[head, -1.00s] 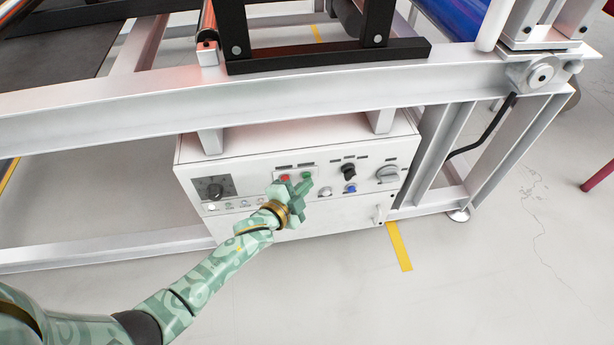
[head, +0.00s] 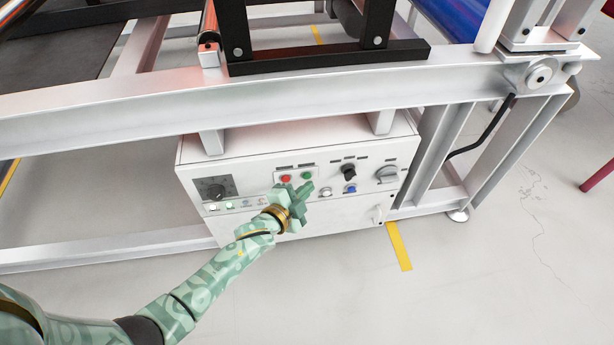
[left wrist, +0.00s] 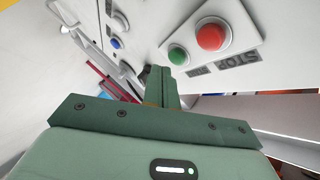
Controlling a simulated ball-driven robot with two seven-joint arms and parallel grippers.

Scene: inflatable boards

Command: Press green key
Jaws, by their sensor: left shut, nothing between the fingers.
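The green key (head: 307,176) is a small round button on the front of a white control box (head: 330,222), just right of a red button (head: 286,179). In the left wrist view the green key (left wrist: 178,55) sits beside the larger-looking red button (left wrist: 211,35). My left gripper (head: 306,190) is shut and empty, its tips just below the green key in the head view. In the left wrist view its closed fingers (left wrist: 160,80) end close to the green key, slightly to its left. I cannot tell whether they touch it. My right gripper is not in view.
The box also carries a black knob (head: 348,171), a blue button (head: 350,188), a grey rotary switch (head: 388,174) and a dial (head: 214,188). A metal frame beam (head: 140,109) runs above the box. The floor in front is clear.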

